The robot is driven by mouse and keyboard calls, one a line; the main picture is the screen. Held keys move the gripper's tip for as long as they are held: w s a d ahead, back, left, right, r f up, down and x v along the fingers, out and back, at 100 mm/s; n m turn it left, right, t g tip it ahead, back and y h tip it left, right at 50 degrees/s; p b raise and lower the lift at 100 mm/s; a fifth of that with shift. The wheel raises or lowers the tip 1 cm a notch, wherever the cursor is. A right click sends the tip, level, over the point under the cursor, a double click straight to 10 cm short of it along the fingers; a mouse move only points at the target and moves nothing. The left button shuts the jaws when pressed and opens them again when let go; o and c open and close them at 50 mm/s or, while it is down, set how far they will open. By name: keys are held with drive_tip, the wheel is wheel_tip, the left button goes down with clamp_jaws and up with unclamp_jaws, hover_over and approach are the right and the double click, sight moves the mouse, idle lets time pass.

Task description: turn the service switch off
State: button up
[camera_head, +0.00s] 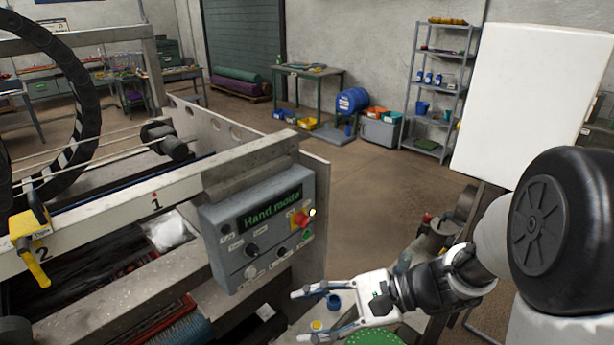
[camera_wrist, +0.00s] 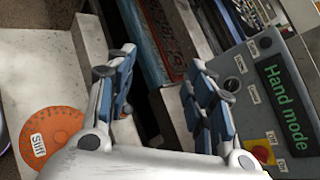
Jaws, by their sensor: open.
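The grey control panel (camera_head: 225,215) is fixed to the machine's near end, its display reading "Hand mode". In the wrist view the panel (camera_wrist: 243,90) lies right of my open fingers (camera_wrist: 160,72).
A yellow handle (camera_head: 30,245) sits on the machine's frame at left. An orange disc marked "Stiff" (camera_wrist: 52,140) shows in the wrist view. A white board (camera_head: 525,100) stands at right; floor behind the panel is clear.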

drive_tip(key=w+d+r+m+t+y+p, duration=0.2)
drive_tip(key=w+d+m+t+p, duration=0.2)
drive_tip(key=w+m, duration=0.3)
drive_tip(key=m+t+h+p, duration=0.2)
drive_tip(key=m+t+p, duration=0.4)
drive_tip(key=m+t, duration=0.15)
approach(303, 221)
drive_tip(key=p+x, duration=0.1)
drive_tip(key=x, duration=0.7)
drive_tip(key=shift+w+f+t, duration=0.25)
drive_tip(key=shift+w+t, duration=0.05)
drive_tip(key=shift+t, duration=0.05)
drive_tip(key=shift+c, duration=0.4)
drive_tip(key=c, duration=1)
